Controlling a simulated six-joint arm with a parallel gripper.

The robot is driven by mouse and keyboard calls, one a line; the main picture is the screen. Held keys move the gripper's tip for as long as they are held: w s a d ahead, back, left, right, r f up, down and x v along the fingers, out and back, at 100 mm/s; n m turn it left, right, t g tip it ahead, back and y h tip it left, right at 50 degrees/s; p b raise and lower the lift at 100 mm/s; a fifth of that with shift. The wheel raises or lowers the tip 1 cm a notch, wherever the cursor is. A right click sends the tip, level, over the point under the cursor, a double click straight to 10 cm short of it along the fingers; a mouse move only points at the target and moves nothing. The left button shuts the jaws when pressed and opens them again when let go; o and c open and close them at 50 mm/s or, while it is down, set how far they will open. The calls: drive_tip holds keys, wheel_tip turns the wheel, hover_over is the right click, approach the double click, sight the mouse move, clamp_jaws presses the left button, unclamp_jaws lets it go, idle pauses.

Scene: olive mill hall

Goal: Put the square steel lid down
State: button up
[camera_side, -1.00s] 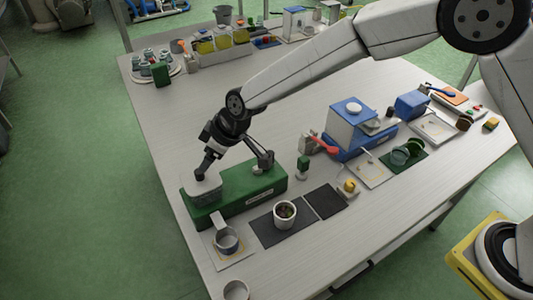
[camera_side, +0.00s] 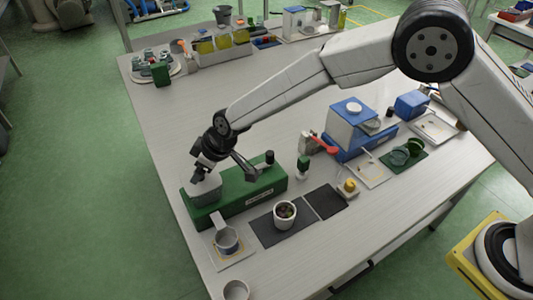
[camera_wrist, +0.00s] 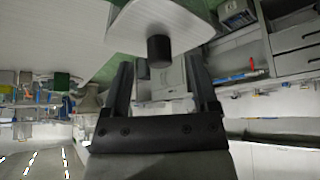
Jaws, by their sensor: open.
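The square steel lid (camera_side: 207,191) is a pale grey plate with rounded corners at the left end of the long green box (camera_side: 245,194). In the wrist view the lid (camera_wrist: 190,22) fills the top middle, with a short black cylindrical knob (camera_wrist: 159,50) on it. My gripper (camera_side: 197,178) is at the lid, above the left end of the box. In the wrist view my gripper (camera_wrist: 160,68) is open, with a finger on each side of the knob and gaps visible between. Exactly what lies under the lid is hidden.
A white cup (camera_side: 285,213) stands on a dark mat in front of the box. A metal cup (camera_side: 227,240) stands on a pale board at the front left. A blue and white machine (camera_side: 352,128) is to the right.

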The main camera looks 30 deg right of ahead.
drive_tip(key=shift+w+a+f, duration=0.25)
drive_tip(key=shift+w+f, duration=0.05)
drive_tip(key=shift+f, duration=0.3)
clamp_jaws()
